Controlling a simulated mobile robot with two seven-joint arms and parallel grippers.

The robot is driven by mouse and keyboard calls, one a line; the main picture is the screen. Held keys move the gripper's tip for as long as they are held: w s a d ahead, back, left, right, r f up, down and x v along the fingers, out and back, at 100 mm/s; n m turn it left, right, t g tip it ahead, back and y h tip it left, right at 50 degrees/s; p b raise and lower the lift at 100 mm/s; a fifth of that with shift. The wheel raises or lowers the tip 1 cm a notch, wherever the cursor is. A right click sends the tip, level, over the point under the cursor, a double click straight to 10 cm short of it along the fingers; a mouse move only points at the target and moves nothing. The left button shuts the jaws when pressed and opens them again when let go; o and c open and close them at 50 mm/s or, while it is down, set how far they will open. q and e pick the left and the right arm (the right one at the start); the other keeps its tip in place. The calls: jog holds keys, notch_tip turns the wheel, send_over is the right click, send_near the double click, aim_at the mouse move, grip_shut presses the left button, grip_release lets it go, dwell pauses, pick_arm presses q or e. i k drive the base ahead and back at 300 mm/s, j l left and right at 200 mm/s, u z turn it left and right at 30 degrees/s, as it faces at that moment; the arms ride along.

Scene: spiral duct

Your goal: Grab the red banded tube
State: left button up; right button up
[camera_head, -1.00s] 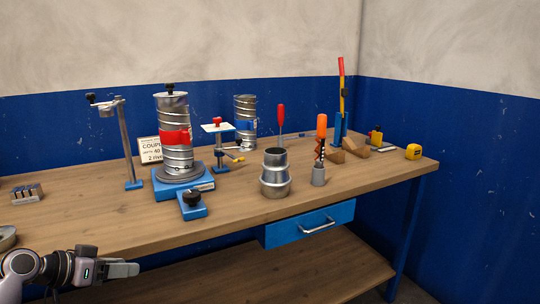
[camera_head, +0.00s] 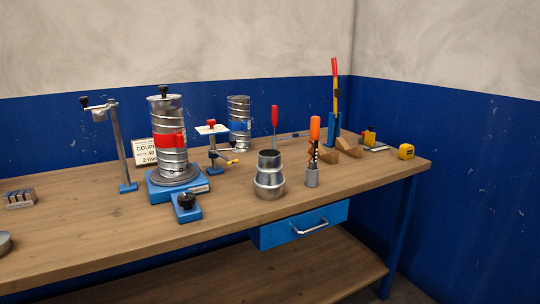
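The red banded tube (camera_head: 172,158) is a ribbed metal spiral duct with a red band around its middle. It stands upright on a round plate on a blue base (camera_head: 161,192), left of centre on the workbench. A black knob sits above its top end. Nothing of mine touches it. Neither my left nor my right gripper is in view.
A metal stand (camera_head: 121,150) rises just left of the tube. A small clamp stand (camera_head: 213,150) is close on its right, and a blue-banded tube (camera_head: 239,122) stands behind. A black-knobbed blue block (camera_head: 186,207) lies in front.

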aim_at(169, 130)
jog(key=i+l+u, duration=0.2)
jog(key=i+l, duration=0.15)
jog(key=l, duration=0.25)
jog(key=i+l+u, duration=0.2)
jog(key=i+l, duration=0.15)
jog(key=l, duration=0.3)
jog(key=i+l+u, duration=0.1)
jog(key=l, duration=0.25)
jog(key=i+l+u, duration=0.1)
jog(key=l, duration=0.25)
jog(key=i+l+u, duration=0.1)
jog(key=l, duration=0.25)
jog(key=i, duration=0.1)
